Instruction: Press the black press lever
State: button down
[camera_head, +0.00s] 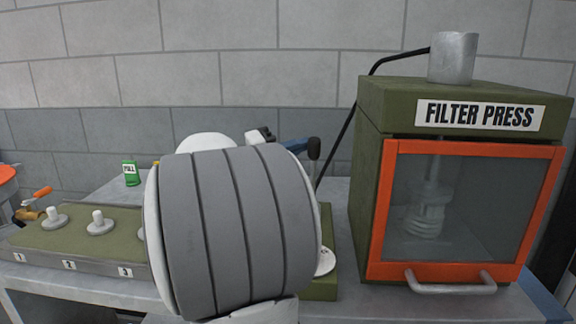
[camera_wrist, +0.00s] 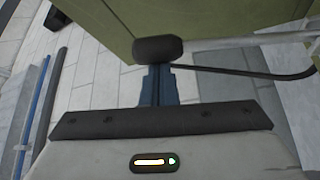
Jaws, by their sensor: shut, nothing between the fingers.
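The black press lever (camera_head: 314,149) stands upright on an olive base just left of the filter press in the head view. Its rounded black knob (camera_wrist: 158,49) shows in the wrist view, directly beyond my fingertips. My gripper (camera_wrist: 160,72) has its blue fingers closed together with nothing between them. In the head view the blue fingers (camera_head: 296,145) reach toward the lever's top from the left, very close to the knob. I cannot tell whether they touch it. My large grey arm link hides most of the gripper and part of the lever's base.
The olive filter press (camera_head: 370,190) with its orange-framed door (camera_head: 470,271) stands right of the lever. A black hose (camera_head: 348,125) runs behind the lever. An olive tray (camera_head: 75,240) with white pegs and a green bottle (camera_head: 131,173) are at the left.

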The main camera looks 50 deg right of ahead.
jog(key=w+a+p, duration=0.1)
jog(key=w+a, duration=0.5)
jog(key=w, duration=0.1)
jog(key=shift+w+f, duration=0.15)
jog(key=shift+w, duration=0.2)
dwell(2.4)
